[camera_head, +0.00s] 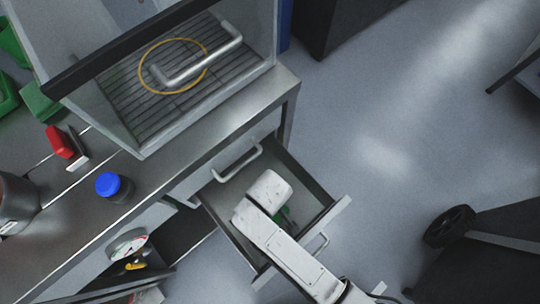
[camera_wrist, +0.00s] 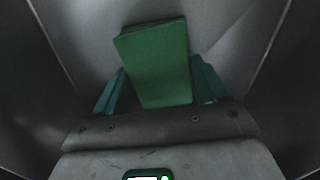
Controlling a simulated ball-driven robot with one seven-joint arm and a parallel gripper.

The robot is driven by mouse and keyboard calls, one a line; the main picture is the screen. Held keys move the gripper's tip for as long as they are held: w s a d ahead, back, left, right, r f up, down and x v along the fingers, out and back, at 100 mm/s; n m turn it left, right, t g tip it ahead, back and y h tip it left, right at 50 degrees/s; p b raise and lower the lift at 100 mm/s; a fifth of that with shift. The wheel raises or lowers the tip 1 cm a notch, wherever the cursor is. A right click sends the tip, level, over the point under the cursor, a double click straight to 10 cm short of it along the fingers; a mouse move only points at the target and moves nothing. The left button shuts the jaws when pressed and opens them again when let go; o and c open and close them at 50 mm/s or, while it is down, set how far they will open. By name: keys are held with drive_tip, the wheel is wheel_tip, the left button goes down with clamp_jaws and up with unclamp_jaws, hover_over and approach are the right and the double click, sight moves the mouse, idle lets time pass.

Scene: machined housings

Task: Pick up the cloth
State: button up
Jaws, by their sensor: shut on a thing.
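The green cloth (camera_wrist: 155,50) is a folded, flat rectangle in the middle of the wrist view. My gripper (camera_wrist: 160,84) has a teal finger on either side of it and is shut on it. In the head view, my white arm reaches into an open drawer (camera_head: 229,188), and a small green patch of the cloth (camera_head: 284,213) shows beside the arm. The arm hides most of the cloth and the fingers there. I cannot tell whether the cloth touches the drawer's floor.
Dark drawer walls surround my gripper. The bench (camera_head: 194,148) above carries a glass-fronted enclosure (camera_head: 150,85), a blue-capped jar (camera_head: 113,187) and a red object (camera_head: 59,142). Another open drawer holds a dial gauge (camera_head: 127,243). A black wheel (camera_head: 449,226) stands right; the floor between is clear.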

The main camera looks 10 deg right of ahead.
drive_tip(key=shift+c, duration=1)
wheel_tip(320, 180, up, 10)
drive_tip(key=p, duration=0.1)
